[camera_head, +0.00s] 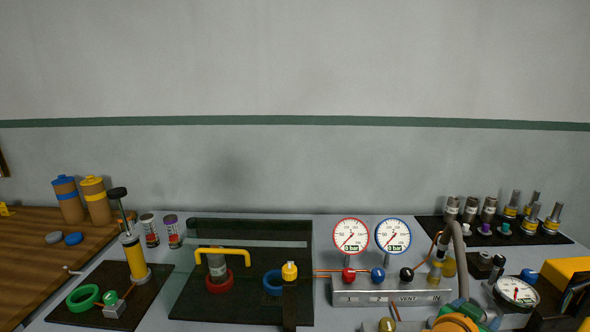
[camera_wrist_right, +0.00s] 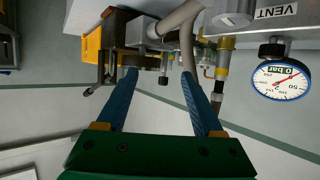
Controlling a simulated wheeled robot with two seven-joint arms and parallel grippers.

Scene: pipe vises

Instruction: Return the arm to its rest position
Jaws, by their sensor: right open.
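My right gripper (camera_wrist_right: 158,75) shows in the right wrist view, with its two blue fingers apart and nothing between them. Its green body fills the bottom of that view. The fingers point toward the bench equipment, near a grey curved hose (camera_wrist_right: 186,50) and a metal block with a VENT label (camera_wrist_right: 275,12). In the head view, blue, yellow and green parts at the bottom edge, right of centre, appear to be my right gripper, partly cut off. My left gripper is not in view.
In the head view, a valve manifold (camera_head: 390,298) carries a red-rimmed gauge (camera_head: 351,236) and a blue-rimmed gauge (camera_head: 393,236). A round gauge (camera_head: 517,291) and yellow box (camera_head: 566,270) stand right. A dark tray with a clear shield (camera_head: 190,300) and a hand pump (camera_head: 135,258) stand left.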

